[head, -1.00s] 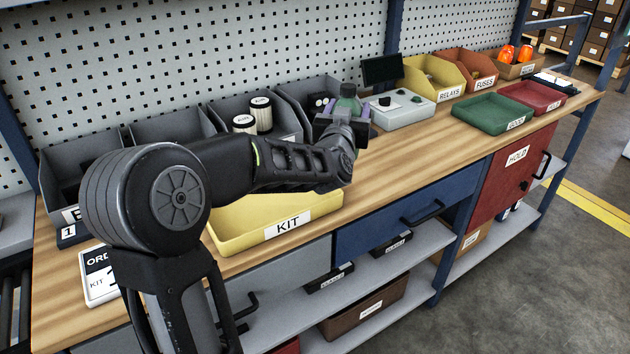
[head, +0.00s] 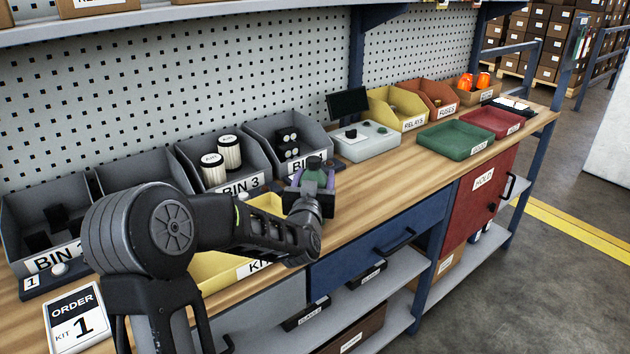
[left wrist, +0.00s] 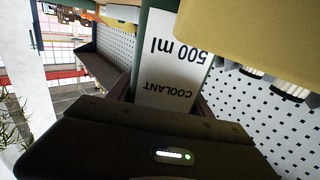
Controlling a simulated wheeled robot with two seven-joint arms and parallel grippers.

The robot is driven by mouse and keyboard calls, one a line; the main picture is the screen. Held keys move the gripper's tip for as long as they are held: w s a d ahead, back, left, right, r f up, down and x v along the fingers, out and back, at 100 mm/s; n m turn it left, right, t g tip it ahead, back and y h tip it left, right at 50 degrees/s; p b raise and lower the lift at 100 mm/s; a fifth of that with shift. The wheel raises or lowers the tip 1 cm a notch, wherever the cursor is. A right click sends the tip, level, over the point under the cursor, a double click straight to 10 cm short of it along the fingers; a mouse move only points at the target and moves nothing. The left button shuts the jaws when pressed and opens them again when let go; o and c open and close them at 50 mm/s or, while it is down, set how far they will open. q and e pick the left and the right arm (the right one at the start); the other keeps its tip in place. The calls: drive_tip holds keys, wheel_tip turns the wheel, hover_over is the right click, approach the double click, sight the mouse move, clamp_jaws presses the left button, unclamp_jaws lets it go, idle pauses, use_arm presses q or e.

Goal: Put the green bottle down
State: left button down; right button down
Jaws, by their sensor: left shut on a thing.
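The left wrist view shows the bottle (left wrist: 153,40) close up, with a white label reading COOLANT 500 ml. The gripper and arm hide the bottle's lower part, so I cannot tell whether its base touches the bench. My right gripper is not in view.
My left arm partly covers the yellow kit tray (head: 215,272). Grey bins (head: 262,128) line the back. A grey box with buttons (head: 366,143), a green tray (head: 456,140) and a red tray (head: 492,122) stand to the right. Bare wood (head: 385,190) lies right of the bottle.

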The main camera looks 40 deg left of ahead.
use_arm(q)
drive_tip(key=shift+f, duration=0.3)
drive_tip(key=shift+c, duration=2.1)
unclamp_jaws()
drive_tip(key=shift+f, duration=0.15)
